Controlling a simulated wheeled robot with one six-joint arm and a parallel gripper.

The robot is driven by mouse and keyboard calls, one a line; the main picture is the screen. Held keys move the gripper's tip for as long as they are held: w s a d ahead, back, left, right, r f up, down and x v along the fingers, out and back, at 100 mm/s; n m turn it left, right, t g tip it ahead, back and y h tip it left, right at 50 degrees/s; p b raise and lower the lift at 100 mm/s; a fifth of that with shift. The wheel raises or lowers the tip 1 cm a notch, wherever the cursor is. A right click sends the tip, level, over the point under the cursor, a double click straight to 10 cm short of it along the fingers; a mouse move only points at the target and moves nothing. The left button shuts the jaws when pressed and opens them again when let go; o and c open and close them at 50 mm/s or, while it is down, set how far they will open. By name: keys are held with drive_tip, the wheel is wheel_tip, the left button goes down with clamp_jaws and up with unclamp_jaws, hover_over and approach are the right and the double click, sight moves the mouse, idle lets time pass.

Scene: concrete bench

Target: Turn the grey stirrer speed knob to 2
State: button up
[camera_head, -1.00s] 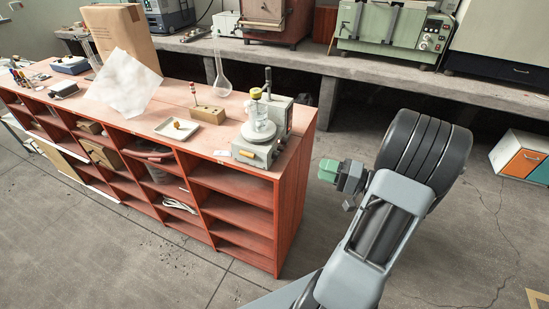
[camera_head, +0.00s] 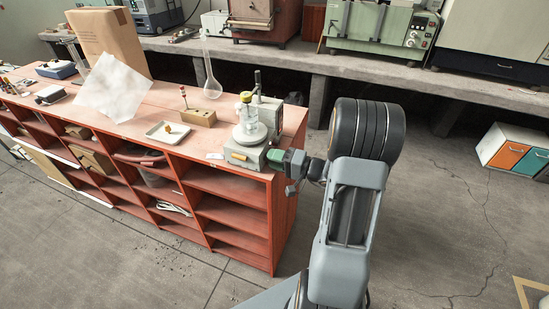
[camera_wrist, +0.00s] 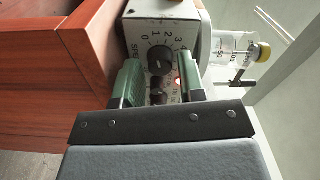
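The stirrer (camera_head: 246,155) stands on the red bench's near right corner with a glass vessel on top. In the wrist view its pale front panel (camera_wrist: 140,28) shows a SPEED dial with printed numbers around a dark round knob (camera_wrist: 159,60). The knob's pointer setting is too small to read surely. My gripper (camera_head: 274,156) is close to the stirrer's lower right side. In the wrist view my gripper (camera_wrist: 159,76) is open, its green fingers on either side of the knob's line, with no clear contact. A second dark round part (camera_wrist: 158,97) sits below the knob, partly hidden.
A yellow-capped bottle (camera_wrist: 245,50) is at the right of the wrist view. A white tray (camera_head: 155,137) and a wooden block (camera_head: 200,117) stand left of the stirrer. The floor right of the bench is free.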

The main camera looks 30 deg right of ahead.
drive_tip(key=shift+w+a, duration=0.15)
drive_tip(key=shift+c, duration=0.4)
drive_tip(key=c, duration=0.6)
drive_tip(key=shift+f+m+b, duration=0.1)
drive_tip(key=shift+m+b, duration=0.25)
drive_tip(key=shift+m, duration=0.75)
drive_tip(key=m, duration=0.3)
drive_tip(key=shift+m, duration=0.3)
drive_tip(key=o, duration=0.7)
